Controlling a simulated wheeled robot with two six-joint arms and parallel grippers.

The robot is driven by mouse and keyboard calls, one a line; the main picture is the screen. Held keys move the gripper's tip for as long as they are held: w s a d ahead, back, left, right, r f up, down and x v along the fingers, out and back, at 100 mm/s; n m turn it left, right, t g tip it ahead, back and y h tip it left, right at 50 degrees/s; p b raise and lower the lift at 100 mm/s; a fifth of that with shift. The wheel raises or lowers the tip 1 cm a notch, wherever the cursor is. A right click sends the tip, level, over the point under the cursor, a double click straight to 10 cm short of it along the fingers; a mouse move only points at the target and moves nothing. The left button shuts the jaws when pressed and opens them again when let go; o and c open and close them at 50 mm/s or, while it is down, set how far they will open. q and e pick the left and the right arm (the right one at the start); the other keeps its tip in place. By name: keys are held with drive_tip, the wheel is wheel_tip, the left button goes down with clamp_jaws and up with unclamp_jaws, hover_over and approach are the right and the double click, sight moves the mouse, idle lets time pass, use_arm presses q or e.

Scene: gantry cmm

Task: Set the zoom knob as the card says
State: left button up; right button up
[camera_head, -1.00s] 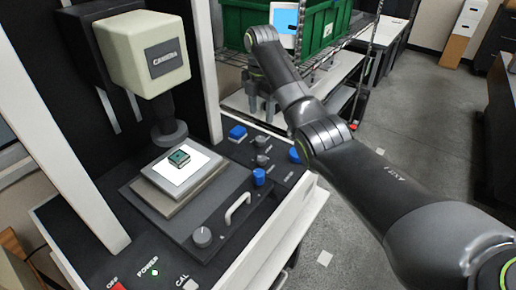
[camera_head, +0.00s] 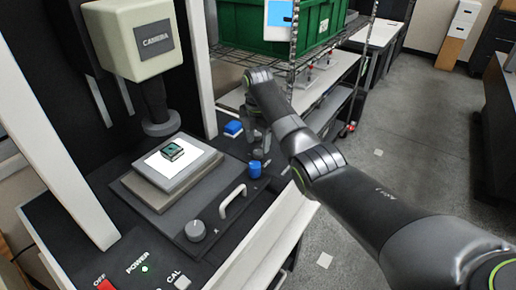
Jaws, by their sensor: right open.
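A grey knob (camera_head: 195,231) stands on the front of the machine's black deck. Two blue controls, a round knob (camera_head: 255,169) and a block-like one (camera_head: 233,129), are on the right side panel. A small grey knob (camera_head: 257,154) shows just below my right gripper (camera_head: 259,139). I cannot read the labels by these knobs, so I cannot tell which is the zoom knob. The right gripper is open, pointing down over the panel, and hides part of it. A white card with a blue area (camera_head: 281,13) hangs at the top; its text is unreadable. My left gripper is not in view.
The camera head (camera_head: 150,40) hangs above a stage with a white plate (camera_head: 184,166) and a green chip (camera_head: 173,151). A pale handle (camera_head: 233,202) rises from the deck. A green crate (camera_head: 325,22) sits on a wire rack behind.

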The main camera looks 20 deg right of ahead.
sight(258, 152)
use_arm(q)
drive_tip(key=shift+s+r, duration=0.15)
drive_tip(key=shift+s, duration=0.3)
use_arm(e)
drive_tip(key=shift+f, duration=1.8)
drive_tip(key=c, duration=1)
drive_tip(key=shift+o, duration=0.2)
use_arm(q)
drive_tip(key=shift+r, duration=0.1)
